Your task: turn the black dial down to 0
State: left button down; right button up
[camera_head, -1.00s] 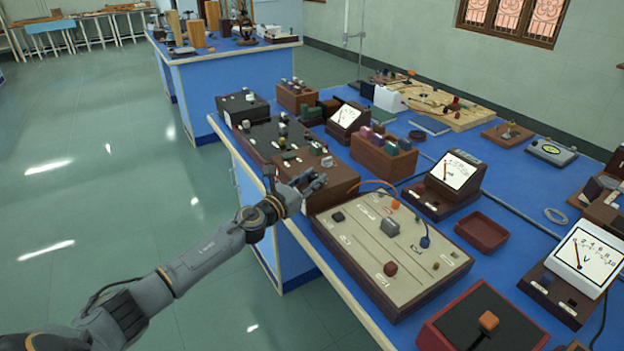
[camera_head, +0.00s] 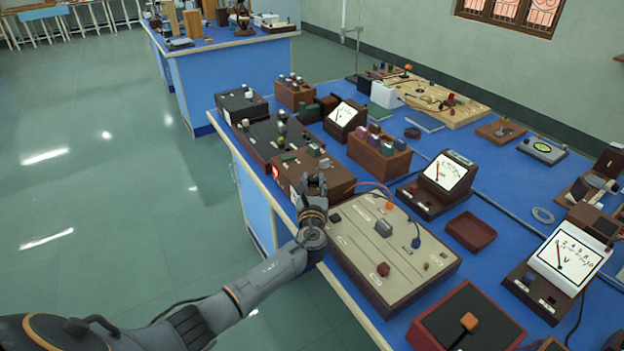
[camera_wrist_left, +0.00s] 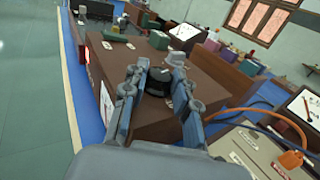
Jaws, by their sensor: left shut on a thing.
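My left gripper (camera_head: 314,186) is at the near end of a brown box (camera_head: 338,178) on the bench. In the left wrist view its two fingers (camera_wrist_left: 160,88) stand on either side of the black dial (camera_wrist_left: 159,82), which sits on top of the brown box (camera_wrist_left: 190,70). The fingers are closed in on the dial. Its scale cannot be read, and in the head view the dial is hidden behind the gripper. My right gripper is not in view.
A beige panel box (camera_head: 395,260) with knobs and leads stands right of the gripper. Orange and blue cables (camera_wrist_left: 265,110) run beside the brown box. A meter (camera_head: 440,183) and a red tray (camera_head: 471,231) stand farther right. The aisle floor at left is clear.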

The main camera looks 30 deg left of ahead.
pick_arm(q)
jog(key=shift+w+d+r+n+g+y, duration=0.1)
jog(key=shift+n+g+y, duration=0.7)
jog(key=shift+y, duration=0.4)
jog(key=c, duration=1)
grip_release()
jog(key=shift+s+d, duration=0.2)
jog(key=shift+s, duration=0.05)
jog(key=v, duration=1.1)
jog(key=shift+s+d, duration=0.1)
jog(key=shift+d, duration=0.1)
